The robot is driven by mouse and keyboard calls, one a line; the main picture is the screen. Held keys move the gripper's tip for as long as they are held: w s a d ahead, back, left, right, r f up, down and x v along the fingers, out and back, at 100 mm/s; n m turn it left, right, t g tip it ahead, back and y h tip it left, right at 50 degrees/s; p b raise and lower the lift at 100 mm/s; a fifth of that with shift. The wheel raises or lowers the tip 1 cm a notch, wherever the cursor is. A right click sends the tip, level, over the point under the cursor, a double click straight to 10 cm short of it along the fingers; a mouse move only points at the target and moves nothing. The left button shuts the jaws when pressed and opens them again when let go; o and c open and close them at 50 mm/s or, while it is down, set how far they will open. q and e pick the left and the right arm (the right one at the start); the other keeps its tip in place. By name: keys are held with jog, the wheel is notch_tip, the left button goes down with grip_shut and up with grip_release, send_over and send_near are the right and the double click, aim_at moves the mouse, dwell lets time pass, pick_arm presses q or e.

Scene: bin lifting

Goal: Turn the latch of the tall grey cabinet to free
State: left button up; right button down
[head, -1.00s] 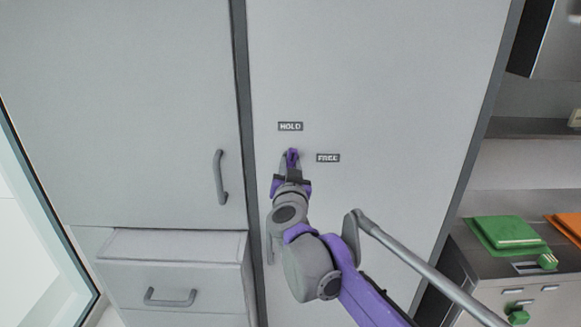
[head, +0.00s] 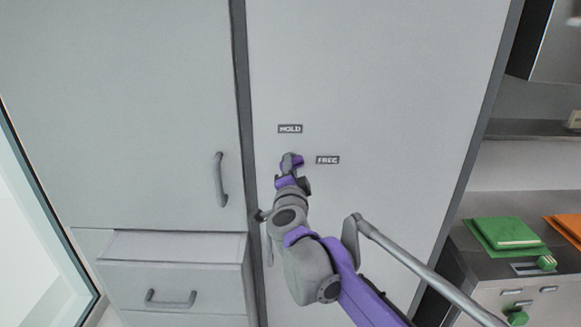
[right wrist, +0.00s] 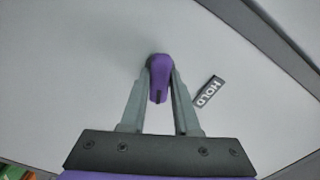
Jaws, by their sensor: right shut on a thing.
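The tall grey cabinet (head: 390,70) fills the middle of the head view. Its small latch has a purple lever (head: 298,160), which points to the right, roughly toward the FREE label (head: 327,160). The HOLD label (head: 290,129) is above it. My right gripper (head: 290,166) is at the latch and shut on it, partly hiding it. In the right wrist view the purple lever (right wrist: 160,76) lies between the two grey fingers, with the HOLD label (right wrist: 208,92) to their right. My left gripper is not in view.
A grey cabinet door with a handle (head: 221,180) and a drawer (head: 180,275) stand at the left. A grey bar (head: 425,270) crosses the lower right. Green folders (head: 505,233) and an orange one (head: 570,226) lie on a unit at the right.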

jog(key=shift+m+p, duration=0.4)
jog(key=shift+m, duration=1.9)
jog(key=c, duration=0.6)
grip_release()
jog(key=shift+c, duration=0.2)
jog(key=s+b, duration=0.1)
jog(key=s, duration=0.9)
jog(key=shift+s+b, duration=0.3)
jog(key=shift+s, duration=0.1)
